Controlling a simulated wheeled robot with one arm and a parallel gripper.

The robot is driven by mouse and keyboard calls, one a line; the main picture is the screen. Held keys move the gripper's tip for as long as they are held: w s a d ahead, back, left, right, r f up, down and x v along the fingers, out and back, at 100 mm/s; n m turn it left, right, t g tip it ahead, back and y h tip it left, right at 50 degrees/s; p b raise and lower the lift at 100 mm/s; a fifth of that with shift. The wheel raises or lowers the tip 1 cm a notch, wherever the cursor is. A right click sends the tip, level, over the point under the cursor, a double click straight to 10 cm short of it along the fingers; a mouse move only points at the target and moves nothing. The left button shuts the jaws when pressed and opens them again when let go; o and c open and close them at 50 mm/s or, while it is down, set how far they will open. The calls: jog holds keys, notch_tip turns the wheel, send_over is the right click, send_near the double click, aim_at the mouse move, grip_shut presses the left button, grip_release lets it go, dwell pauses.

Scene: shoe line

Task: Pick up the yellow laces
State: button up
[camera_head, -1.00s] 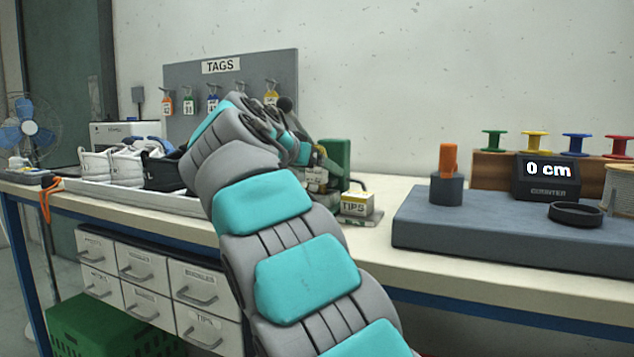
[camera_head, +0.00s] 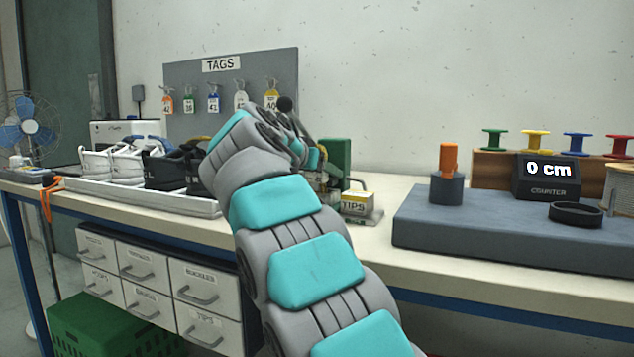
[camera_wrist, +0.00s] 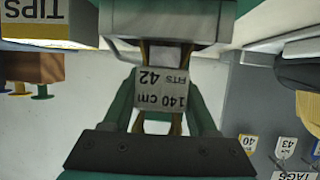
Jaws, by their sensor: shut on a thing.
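In the wrist view, which is upside down, a bundle of yellow-brown laces (camera_wrist: 176,125) carries a grey card band (camera_wrist: 162,93) reading "140 cm FITS 42". My gripper (camera_wrist: 166,90) is shut on this bundle, its green fingers on either side of the band. The far end of the laces reaches a grey and green machine part (camera_wrist: 165,22); I cannot tell whether they touch it. In the head view my arm hides the gripper and the laces.
A green bench machine (camera_head: 337,158) and TIPS box (camera_head: 356,203) stand beside my arm. Left are a shoe tray (camera_head: 190,203) and TAGS board (camera_head: 222,66).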

grip_shut()
jog(key=shift+r, duration=0.1)
